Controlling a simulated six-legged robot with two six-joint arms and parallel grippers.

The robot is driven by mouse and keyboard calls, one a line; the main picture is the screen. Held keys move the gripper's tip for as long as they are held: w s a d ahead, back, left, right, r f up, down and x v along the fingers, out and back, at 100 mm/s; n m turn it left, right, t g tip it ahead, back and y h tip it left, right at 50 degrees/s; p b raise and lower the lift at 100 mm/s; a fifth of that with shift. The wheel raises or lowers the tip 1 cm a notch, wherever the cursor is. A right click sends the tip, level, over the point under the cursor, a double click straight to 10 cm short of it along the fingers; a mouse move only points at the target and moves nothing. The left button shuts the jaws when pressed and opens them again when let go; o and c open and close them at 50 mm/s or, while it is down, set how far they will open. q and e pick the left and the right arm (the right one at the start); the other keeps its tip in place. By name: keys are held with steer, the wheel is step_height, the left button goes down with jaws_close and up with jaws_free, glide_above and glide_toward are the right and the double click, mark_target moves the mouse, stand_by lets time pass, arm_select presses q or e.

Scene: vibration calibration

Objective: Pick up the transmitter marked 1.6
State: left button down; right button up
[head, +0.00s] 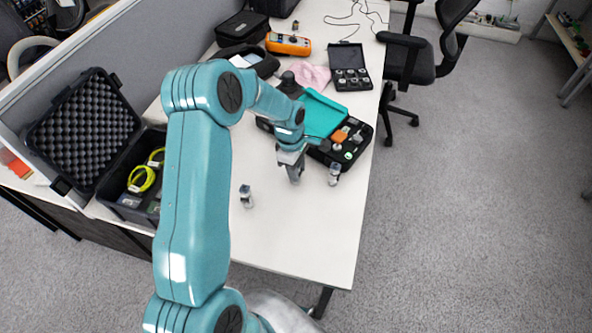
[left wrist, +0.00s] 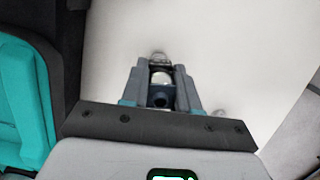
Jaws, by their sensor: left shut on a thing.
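My left gripper (head: 294,176) reaches down over the white table, in front of the open black case. In the left wrist view its fingers (left wrist: 160,75) are shut on a small transmitter (left wrist: 161,82) with a silvery and dark body. In the head view the held transmitter is mostly hidden by the fingers. One small transmitter (head: 246,196) stands on the table to the left of the gripper. Another (head: 334,173) stands to the right, near the table's right edge. No marking such as 1.6 is readable on any of them. My right gripper is not in view.
The open case with a teal lid (head: 322,112) lies just behind the gripper. A foam-lined black case (head: 82,130) with yellow cable (head: 141,179) is at left. An orange meter (head: 288,44) and a small weight case (head: 349,67) are farther back. The front table (head: 290,240) is clear.

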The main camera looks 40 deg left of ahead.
arm_select(q)
step_height(320, 180, up, 24)
steer(key=p, duration=0.3)
stand_by(0.8)
steer(key=shift+d, duration=0.15)
